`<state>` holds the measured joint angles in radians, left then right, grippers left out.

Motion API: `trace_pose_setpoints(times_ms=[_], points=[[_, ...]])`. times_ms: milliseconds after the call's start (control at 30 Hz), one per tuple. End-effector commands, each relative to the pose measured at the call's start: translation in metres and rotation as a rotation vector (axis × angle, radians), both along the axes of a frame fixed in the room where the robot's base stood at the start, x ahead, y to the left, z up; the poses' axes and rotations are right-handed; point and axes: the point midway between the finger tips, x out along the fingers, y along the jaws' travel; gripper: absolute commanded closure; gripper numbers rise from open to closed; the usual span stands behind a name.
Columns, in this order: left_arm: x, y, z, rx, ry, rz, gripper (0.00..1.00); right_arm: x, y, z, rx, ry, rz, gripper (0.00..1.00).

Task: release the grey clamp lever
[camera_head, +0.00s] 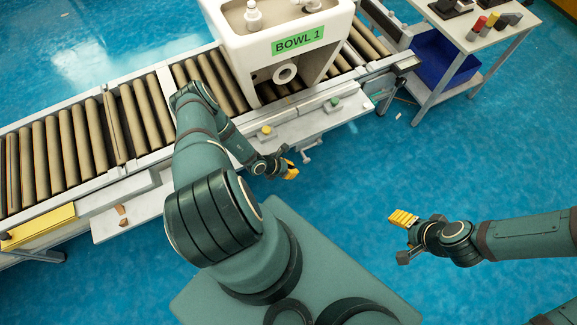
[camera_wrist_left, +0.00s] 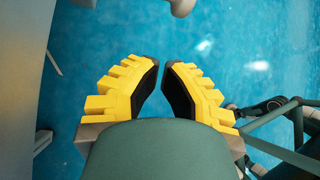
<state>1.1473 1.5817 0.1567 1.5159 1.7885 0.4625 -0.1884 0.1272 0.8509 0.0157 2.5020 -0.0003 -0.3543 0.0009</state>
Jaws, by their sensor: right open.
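A small grey lever (camera_head: 307,156), which looks like the clamp lever, sticks out below the conveyor's front edge, under the toilet bowl (camera_head: 243,52) labelled "BOWL 1". My left gripper (camera_head: 291,171) is just left of and below it, apart from it as far as I can see. In the left wrist view, its yellow fingers (camera_wrist_left: 161,66) are apart by a narrow gap with only blue floor between them. A grey rounded end (camera_wrist_left: 181,6) at the top of that view may be the lever. My right gripper (camera_head: 398,237) is open and empty above the floor at the right.
A ledge with a yellow button (camera_head: 266,130) and a green button (camera_head: 334,102) runs along the roller conveyor (camera_head: 45,160). A white table (camera_head: 478,28) with small parts and a blue bin (camera_head: 440,60) stand at the back right. The floor right of the conveyor is clear.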

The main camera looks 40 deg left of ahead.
Motion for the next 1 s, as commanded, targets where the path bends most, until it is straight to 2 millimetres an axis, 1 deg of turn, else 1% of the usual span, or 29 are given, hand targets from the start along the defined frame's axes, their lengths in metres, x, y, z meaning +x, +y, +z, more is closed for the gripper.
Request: trace_pose_setpoints(times_ms=[33, 300, 333, 400, 533, 700, 1000], points=[[0.006, -0.005, -0.012, -0.001, -0.001, 0.000, 1.00, 0.001, 0.000, -0.008, 0.000, -0.002, -0.001, 0.38], [0.036, -0.025, -0.049, -0.001, 0.001, 0.000, 1.00, 0.006, -0.001, -0.031, -0.003, -0.013, -0.003, 0.38], [0.037, -0.020, -0.037, 0.001, -0.001, 0.002, 1.00, 0.005, -0.001, -0.027, -0.003, -0.012, -0.004, 0.38], [0.039, -0.018, -0.024, 0.001, -0.001, 0.002, 1.00, 0.005, -0.001, -0.025, -0.003, -0.012, -0.004, 0.38], [0.041, -0.017, -0.012, 0.000, 0.000, 0.001, 1.00, 0.005, -0.001, -0.026, -0.003, -0.013, -0.003, 0.38], [0.042, -0.016, -0.005, 0.001, 0.001, 0.001, 1.00, 0.005, -0.001, -0.027, -0.003, -0.013, -0.003, 0.38], [0.042, -0.017, -0.004, 0.001, 0.001, 0.001, 1.00, 0.005, -0.001, -0.027, -0.003, -0.013, -0.003, 0.38]])
